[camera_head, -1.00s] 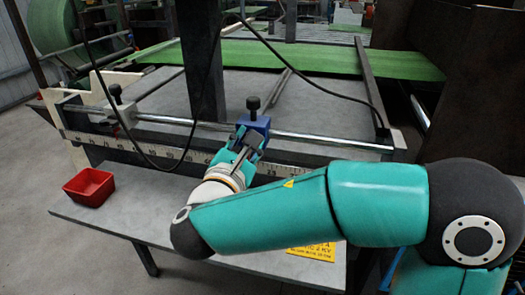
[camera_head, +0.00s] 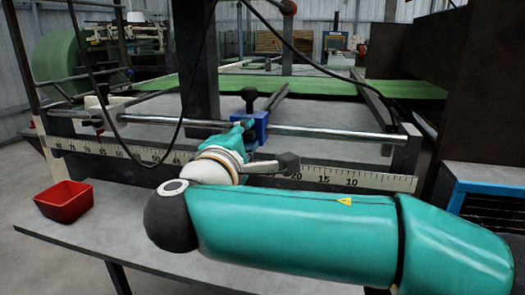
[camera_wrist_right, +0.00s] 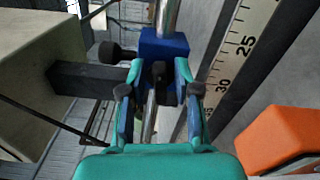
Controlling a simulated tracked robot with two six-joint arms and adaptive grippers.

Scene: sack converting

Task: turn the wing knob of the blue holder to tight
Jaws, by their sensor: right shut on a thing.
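The blue holder (camera_head: 261,127) sits on the chrome bar (camera_head: 320,134), with a black round-headed knob (camera_head: 249,97) standing on its top. In the right wrist view, the blue holder (camera_wrist_right: 165,43) is straight ahead and the black knob (camera_wrist_right: 112,52) sticks out to its left. My right gripper (camera_head: 246,132) is at the front of the holder, its teal fingers on either side of a dark part, apparently the wing knob (camera_wrist_right: 158,72). It is shut on this part. The fingers hide much of it, and its turn angle is unclear. My left gripper is not in view.
A ruler (camera_head: 330,178) runs along the frame below the bar. A red bin (camera_head: 63,203) stands on the grey table at the left. A dark upright post (camera_head: 200,65) stands behind the bar, left of the holder. A black cable hangs in front of it.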

